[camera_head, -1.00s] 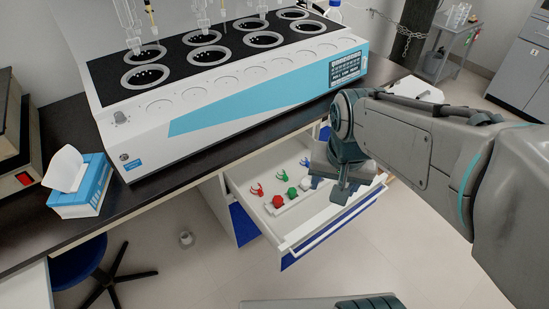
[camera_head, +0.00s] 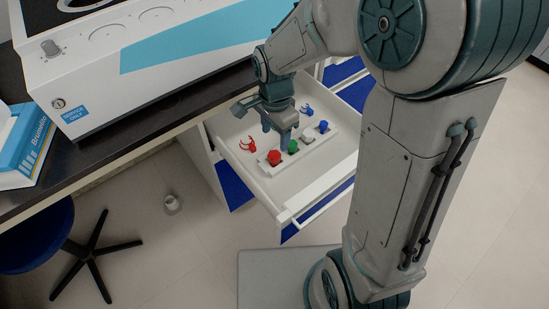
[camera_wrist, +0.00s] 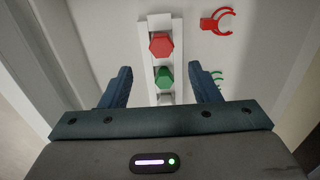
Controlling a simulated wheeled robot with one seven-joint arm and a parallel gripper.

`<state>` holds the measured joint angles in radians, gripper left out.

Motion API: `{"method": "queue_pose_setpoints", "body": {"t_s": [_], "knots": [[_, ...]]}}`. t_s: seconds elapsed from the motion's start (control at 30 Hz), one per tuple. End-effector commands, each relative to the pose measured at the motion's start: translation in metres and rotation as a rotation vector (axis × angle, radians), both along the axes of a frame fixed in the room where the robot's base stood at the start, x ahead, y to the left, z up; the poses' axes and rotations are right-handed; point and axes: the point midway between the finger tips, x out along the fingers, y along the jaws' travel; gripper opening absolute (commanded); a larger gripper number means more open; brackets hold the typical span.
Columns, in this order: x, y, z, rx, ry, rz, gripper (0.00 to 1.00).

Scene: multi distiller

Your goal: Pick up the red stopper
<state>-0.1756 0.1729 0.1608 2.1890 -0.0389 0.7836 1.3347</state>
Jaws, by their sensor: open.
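The red stopper (camera_head: 274,157) sits in a white rack (camera_head: 262,165) inside the open drawer. In the wrist view the red stopper (camera_wrist: 161,45) lies beyond my fingertips, near the rack's far end. The green stopper (camera_head: 293,146) is beside it in the rack; in the wrist view the green stopper (camera_wrist: 164,77) lies between the lines of my fingers. My gripper (camera_head: 281,140) is over the drawer, pointing down, near the green stopper. In the wrist view my gripper (camera_wrist: 159,80) has its two fingers spread wide with nothing held.
The white drawer (camera_head: 290,213) also holds a red clip (camera_head: 247,145), a blue clip (camera_head: 306,110) and a blue stopper (camera_head: 323,126). A dark worktop (camera_head: 140,150) with the white distiller (camera_head: 130,90) overhangs the drawer's back.

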Motion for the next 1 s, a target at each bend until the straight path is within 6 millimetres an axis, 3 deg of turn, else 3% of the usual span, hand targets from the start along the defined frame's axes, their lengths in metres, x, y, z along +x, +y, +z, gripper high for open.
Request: {"method": "queue_pose_setpoints", "body": {"t_s": [0.1,0.37,0.7,0.93,1.0], "knots": [[0.0,0.0,-0.021,0.0,0.001,-0.001,0.56],[0.0,-0.001,-0.036,0.0,0.0,-0.003,0.56],[0.001,0.001,-0.082,0.0,0.0,-0.004,0.56],[0.002,0.001,-0.082,0.0,-0.002,-0.004,0.56],[0.002,0.001,-0.082,0.0,-0.002,-0.004,0.37]]}}
